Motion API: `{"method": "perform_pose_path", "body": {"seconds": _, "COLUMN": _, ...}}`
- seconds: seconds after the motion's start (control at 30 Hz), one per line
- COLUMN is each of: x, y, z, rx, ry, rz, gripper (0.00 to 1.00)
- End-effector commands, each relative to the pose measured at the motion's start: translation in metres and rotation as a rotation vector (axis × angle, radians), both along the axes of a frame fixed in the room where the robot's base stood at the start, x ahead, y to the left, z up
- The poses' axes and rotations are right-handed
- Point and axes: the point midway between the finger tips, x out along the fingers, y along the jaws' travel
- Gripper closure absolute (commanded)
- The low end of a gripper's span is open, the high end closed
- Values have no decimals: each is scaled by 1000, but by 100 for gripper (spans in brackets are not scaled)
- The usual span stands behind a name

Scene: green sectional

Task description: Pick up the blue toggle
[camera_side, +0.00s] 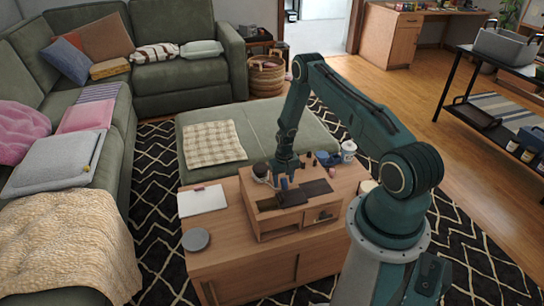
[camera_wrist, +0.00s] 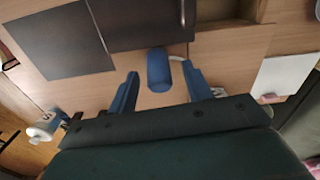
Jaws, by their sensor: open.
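The blue toggle (camera_wrist: 158,70) is a short, rounded blue cylinder in the wrist view. It lies between the two blue fingers of my gripper (camera_wrist: 161,75), with a visible gap on each side. The fingers are open and hold nothing. In the side view my gripper (camera_side: 287,168) points down over the wooden box on the low cabinet. A small blue shape (camera_side: 284,184) shows just under it, at the dark panels; I cannot tell there whether it is the toggle or a finger.
The wooden box (camera_side: 270,226) has dark panels and open compartments. A white notepad (camera_side: 203,200) and a grey round disc (camera_side: 196,239) lie left of it on the cabinet top. A white jar (camera_side: 348,150) and a blue mug (camera_side: 324,158) stand behind, to the right.

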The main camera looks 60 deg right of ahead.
Motion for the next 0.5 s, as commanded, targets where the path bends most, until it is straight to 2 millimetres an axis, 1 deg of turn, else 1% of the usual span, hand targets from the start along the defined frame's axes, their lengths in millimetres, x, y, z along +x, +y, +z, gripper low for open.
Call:
{"method": "perform_pose_path", "body": {"seconds": 0.4, "x": 0, "y": 0, "z": 0, "rx": 0, "ry": 0, "rz": 0, "gripper": 50}}
{"method": "perform_pose_path", "body": {"seconds": 0.47, "x": 0, "y": 0, "z": 0, "rx": 0, "ry": 0, "rz": 0, "gripper": 62}}
{"method": "perform_pose_path", "body": {"seconds": 0.5, "x": 0, "y": 0, "z": 0, "rx": 0, "ry": 0, "rz": 0, "gripper": 70}}
